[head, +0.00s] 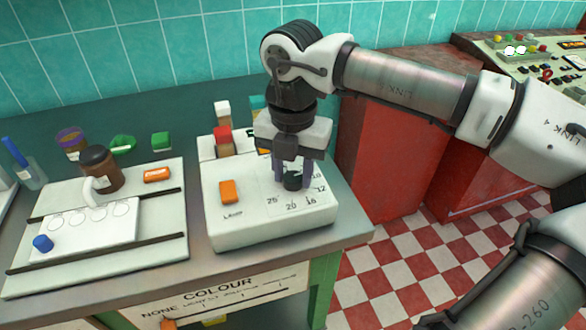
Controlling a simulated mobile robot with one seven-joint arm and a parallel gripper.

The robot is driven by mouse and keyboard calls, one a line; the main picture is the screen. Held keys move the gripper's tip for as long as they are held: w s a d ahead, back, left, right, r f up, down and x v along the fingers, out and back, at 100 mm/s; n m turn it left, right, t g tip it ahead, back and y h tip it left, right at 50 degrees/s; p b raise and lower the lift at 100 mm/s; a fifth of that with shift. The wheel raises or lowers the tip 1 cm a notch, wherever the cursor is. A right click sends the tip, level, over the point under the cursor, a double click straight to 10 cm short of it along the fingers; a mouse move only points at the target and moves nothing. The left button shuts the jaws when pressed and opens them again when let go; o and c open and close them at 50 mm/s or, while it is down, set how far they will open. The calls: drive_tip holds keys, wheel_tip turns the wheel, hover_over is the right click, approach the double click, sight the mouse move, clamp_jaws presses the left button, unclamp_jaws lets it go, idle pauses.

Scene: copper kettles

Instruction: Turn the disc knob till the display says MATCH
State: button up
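The dark disc knob (293,182) sits on this top among the numbers. My gripper (293,176) points straight down over it, one finger on each side of the knob. I cannot tell whether the fingers press on the knob. An orange button (228,191) is on the left of the box top. No MATCH reading is legible; the area behind my gripper is partly hidden.
The bench's right edge is near, with checkered floor beyond.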

sight(293, 176)
drive_tip(key=o, duration=0.3)
wheel_tip(293, 176, up, 14)
drive_tip(key=shift+f, duration=0.1)
idle(0.4)
